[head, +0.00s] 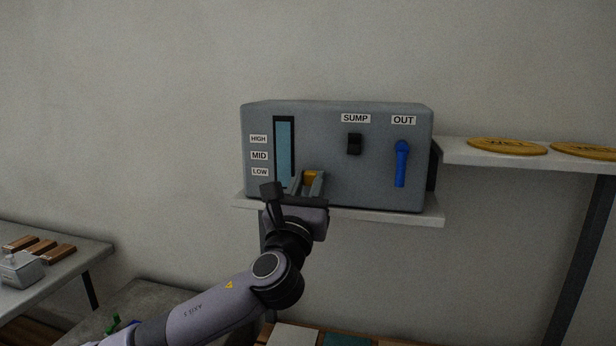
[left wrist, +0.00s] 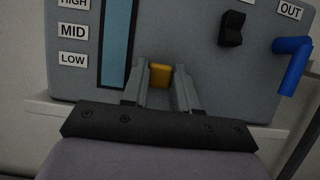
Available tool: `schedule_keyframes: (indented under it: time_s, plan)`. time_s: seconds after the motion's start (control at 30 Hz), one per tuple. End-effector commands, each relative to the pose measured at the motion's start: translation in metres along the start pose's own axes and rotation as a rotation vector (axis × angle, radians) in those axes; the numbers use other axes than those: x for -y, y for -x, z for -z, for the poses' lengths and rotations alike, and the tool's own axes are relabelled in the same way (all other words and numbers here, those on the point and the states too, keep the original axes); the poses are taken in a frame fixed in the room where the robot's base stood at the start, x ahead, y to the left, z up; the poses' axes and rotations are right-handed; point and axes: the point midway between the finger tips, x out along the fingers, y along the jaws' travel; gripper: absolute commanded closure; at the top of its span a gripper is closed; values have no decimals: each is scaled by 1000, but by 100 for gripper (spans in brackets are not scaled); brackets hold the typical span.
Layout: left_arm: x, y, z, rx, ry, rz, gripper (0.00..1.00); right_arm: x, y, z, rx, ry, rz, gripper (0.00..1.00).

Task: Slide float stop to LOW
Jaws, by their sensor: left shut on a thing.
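The grey control box (head: 380,180) stands on a white shelf against the wall. Its blue gauge window (head: 284,150) has HIGH, MID and LOW labels on its left. The float stop, a small yellow-orange block (head: 310,176), sits right of the window, about level with the LOW label (head: 260,172). My left gripper (head: 308,184) is shut on the float stop. In the left wrist view the float stop (left wrist: 160,75) shows between the two fingers, near LOW height. My right gripper is not in view.
A black SUMP switch (head: 354,144) and a blue OUT handle (head: 402,164) are on the box's right half. A white shelf (head: 470,155) with yellow discs is at right. A table (head: 60,262) with wooden blocks is at left.

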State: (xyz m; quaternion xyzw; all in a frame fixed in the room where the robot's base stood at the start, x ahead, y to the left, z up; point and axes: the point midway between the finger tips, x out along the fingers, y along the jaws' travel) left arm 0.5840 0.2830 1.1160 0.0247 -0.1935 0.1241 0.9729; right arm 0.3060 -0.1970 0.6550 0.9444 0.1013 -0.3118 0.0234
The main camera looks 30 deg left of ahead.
Motion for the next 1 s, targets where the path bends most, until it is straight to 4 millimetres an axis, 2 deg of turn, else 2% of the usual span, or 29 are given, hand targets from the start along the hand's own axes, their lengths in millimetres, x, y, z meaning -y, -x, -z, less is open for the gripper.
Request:
schedule_keyframes:
  time_s: [0.23, 0.27, 0.3, 0.33, 0.67, 0.77, 1.0]
  plan:
    - [0, 0, -1, -1, 0, 0, 100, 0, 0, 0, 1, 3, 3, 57]
    - [0, 0, -1, -1, 0, 0, 62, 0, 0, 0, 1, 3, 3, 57]
    - [0, 0, -1, -1, 0, 0, 49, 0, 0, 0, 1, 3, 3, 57]
    - [0, 0, -1, 0, 0, 0, 45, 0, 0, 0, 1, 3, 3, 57]
    - [0, 2, 0, -1, 0, 1, 45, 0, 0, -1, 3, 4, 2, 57]
    - [0, 11, 0, -1, 0, 2, 45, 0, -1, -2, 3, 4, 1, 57]
    - [0, 46, 1, -2, 1, 3, 45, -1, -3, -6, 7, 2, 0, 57]
